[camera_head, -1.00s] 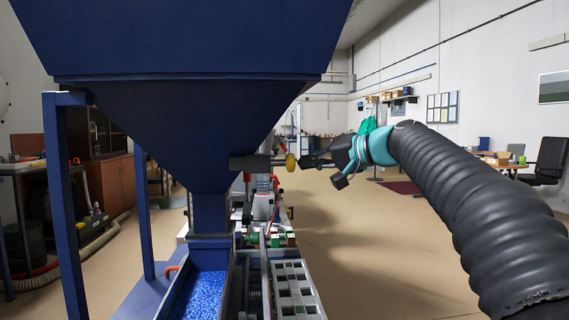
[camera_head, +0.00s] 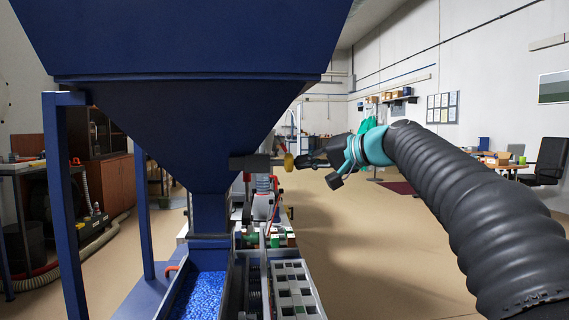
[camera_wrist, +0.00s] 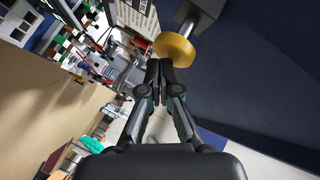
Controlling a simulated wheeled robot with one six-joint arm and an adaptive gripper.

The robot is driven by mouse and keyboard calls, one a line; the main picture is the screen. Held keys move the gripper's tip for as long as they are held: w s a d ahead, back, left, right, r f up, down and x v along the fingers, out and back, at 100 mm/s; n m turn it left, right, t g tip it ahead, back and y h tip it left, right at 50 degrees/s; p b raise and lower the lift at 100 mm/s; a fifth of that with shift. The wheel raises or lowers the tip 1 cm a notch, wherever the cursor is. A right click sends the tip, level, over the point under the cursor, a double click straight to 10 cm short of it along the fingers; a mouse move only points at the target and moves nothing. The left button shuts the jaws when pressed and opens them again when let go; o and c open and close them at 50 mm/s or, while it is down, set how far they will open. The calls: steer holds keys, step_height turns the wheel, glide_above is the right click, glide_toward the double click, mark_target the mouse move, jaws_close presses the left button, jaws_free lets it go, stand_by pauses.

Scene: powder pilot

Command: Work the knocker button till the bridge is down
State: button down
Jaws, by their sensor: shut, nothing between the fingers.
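The yellow knocker button (camera_head: 289,162) sits on the end of a short rod from the dark knocker body (camera_head: 250,163) on the hopper's right side. The blue hopper (camera_head: 190,120) fills the upper left, and its inside, with any bridge, is hidden. My gripper (camera_head: 298,162) is shut and empty, its tips right beside the button's outer face. In the wrist view the closed fingertips (camera_wrist: 160,66) overlap the lower edge of the yellow disc (camera_wrist: 176,48). I cannot tell whether they touch it. Blue pellets (camera_head: 202,296) lie in the trough under the outlet.
A grey slotted tray (camera_head: 291,285) and machine parts stand below the knocker. Blue hopper legs (camera_head: 143,210) stand at left. The floor (camera_head: 370,255) right of the machine is clear. A desk with a black chair (camera_head: 550,165) is far right.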

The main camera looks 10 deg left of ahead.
steer(key=shift+s+a, duration=0.15)
steer(key=shift+a, duration=0.45)
steer(key=shift+s+a, duration=0.15)
steer(key=shift+a, duration=0.4)
stand_by(1.2)
steer(key=shift+d, duration=0.1)
stand_by(0.3)
steer(key=shift+w+d, duration=0.3)
steer(key=shift+d, duration=0.65)
steer(key=shift+w+d, duration=0.25)
steer(key=shift+d, duration=0.7)
steer(key=w+d, duration=0.1)
steer(key=d, duration=0.4)
steer(key=shift+w+d+p, duration=0.35)
steer(key=shift+d+p, duration=0.05)
steer(key=shift+p, duration=0.05)
stand_by(2.4)
